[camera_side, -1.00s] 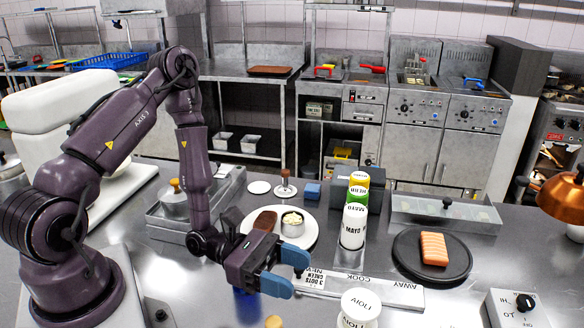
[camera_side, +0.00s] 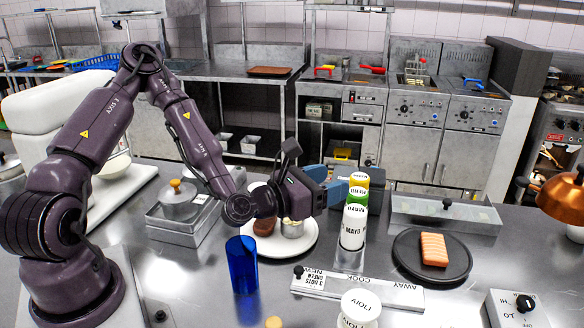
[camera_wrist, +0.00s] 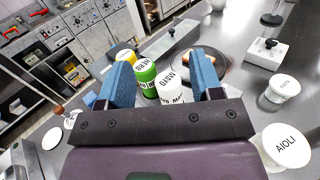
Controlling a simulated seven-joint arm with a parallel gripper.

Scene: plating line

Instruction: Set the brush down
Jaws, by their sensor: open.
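I cannot pick out a brush in either view. My gripper (camera_side: 346,184) is open above the counter, just behind and left of the squeeze bottles. In the wrist view my gripper (camera_wrist: 164,78) has its two blue fingers wide apart with nothing held. The white MAYO bottle (camera_side: 353,230) stands upright in front of the green HERB bottle (camera_side: 358,194) and a yellow-topped bottle (camera_side: 359,179). In the wrist view the MAYO bottle (camera_wrist: 169,88) and HERB bottle (camera_wrist: 146,76) appear between the fingers, farther off. A blue cup (camera_side: 242,268) stands below my wrist.
A white plate (camera_side: 305,248) with a brown item and a small ramekin (camera_side: 292,228) lies under my gripper. A label strip (camera_side: 358,290), an AIOLI tub (camera_side: 360,306) and a dark plate (camera_side: 405,262) with an orange fillet (camera_side: 433,249) are rightward. A lidded steel container (camera_side: 180,205) stands left.

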